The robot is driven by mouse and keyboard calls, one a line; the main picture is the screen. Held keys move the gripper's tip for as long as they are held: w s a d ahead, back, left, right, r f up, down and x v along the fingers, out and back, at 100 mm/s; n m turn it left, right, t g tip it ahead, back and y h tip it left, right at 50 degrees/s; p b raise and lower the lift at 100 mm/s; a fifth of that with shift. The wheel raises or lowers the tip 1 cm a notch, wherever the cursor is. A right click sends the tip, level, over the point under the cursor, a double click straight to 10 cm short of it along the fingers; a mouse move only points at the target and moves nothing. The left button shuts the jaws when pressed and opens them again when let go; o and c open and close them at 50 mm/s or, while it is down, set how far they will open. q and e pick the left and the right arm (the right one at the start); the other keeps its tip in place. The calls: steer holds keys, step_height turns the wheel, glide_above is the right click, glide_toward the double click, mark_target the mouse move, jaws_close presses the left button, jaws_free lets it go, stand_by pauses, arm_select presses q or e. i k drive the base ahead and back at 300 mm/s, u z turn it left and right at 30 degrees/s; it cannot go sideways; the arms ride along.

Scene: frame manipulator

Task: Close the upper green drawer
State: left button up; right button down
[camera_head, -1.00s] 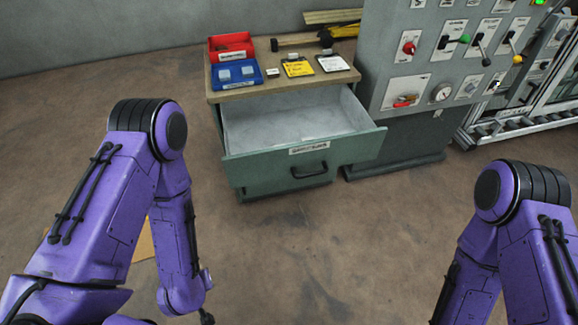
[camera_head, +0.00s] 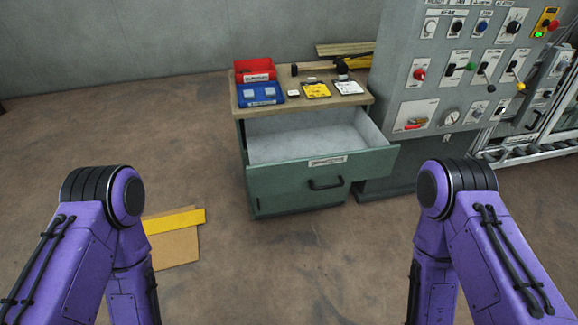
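The upper green drawer (camera_head: 285,190) is pulled well out of the wooden-topped cabinet (camera_head: 352,97), and its pale inside looks empty. Its front carries a white label and a dark bar handle (camera_head: 326,183). A closed lower green front shows beneath it. My two purple arms stand at the lower left and lower right, both apart from the drawer. Both grippers are below the picture's bottom edge, so I cannot see them.
On the cabinet top are a red bin (camera_head: 254,69), a blue tray (camera_head: 261,95), yellow and white cards and a dark tool. A grey control panel (camera_head: 440,80) stands close to the right. Flat cardboard (camera_head: 175,247) lies on the floor at left. The floor before the drawer is clear.

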mark_target(284, 151)
steer(key=u, duration=0.1)
steer(key=i, duration=1.05)
steer(key=z, duration=0.75)
